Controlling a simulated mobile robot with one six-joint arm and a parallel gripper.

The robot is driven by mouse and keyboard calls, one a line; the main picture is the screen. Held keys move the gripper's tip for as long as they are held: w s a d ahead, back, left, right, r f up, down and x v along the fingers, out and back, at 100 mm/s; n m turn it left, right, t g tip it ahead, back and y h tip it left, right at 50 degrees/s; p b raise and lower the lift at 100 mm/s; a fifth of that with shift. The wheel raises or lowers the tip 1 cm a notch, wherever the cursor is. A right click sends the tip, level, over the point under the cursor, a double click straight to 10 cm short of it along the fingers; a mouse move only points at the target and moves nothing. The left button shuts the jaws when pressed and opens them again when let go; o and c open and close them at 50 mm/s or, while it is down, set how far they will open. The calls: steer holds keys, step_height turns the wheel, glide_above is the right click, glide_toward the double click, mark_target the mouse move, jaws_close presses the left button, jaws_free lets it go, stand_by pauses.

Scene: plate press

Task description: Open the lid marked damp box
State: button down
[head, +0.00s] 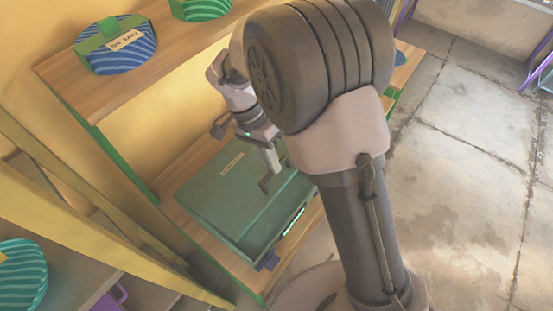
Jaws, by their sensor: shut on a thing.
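A flat green box stands on the lower wooden shelf in the head view, and its lid (212,196) faces up. A small pale label (231,163) is on the lid, too small to read. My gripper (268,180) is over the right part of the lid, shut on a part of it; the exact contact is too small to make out. The lid looks down or nearly down on the box. A bright strip (295,221) shows on the box's front side, and a small dark blue piece (268,261) is at its near corner. My arm hides the box's right end.
An upper wooden shelf (105,90) holds a blue striped round item with a green top (122,50) and another green striped item (205,9). A teal striped round item (22,275) is at lower left. Bare concrete floor (470,190) lies to the right.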

steer(key=shift+w+a+r+p, duration=0.35)
steer(key=shift+a+r, duration=0.1)
steer(key=shift+r, duration=0.2)
steer(key=c, duration=1.7)
jaws_free()
steer(key=shift+c, duration=0.2)
steer(key=shift+o, duration=1.3)
steer(key=shift+w+a+f, duration=0.1)
steer(key=shift+a, duration=0.05)
steer(key=p+v, duration=0.4)
steer(key=v, duration=1.3)
steer(key=shift+r+p, duration=0.2)
steer(key=shift+p, duration=0.2)
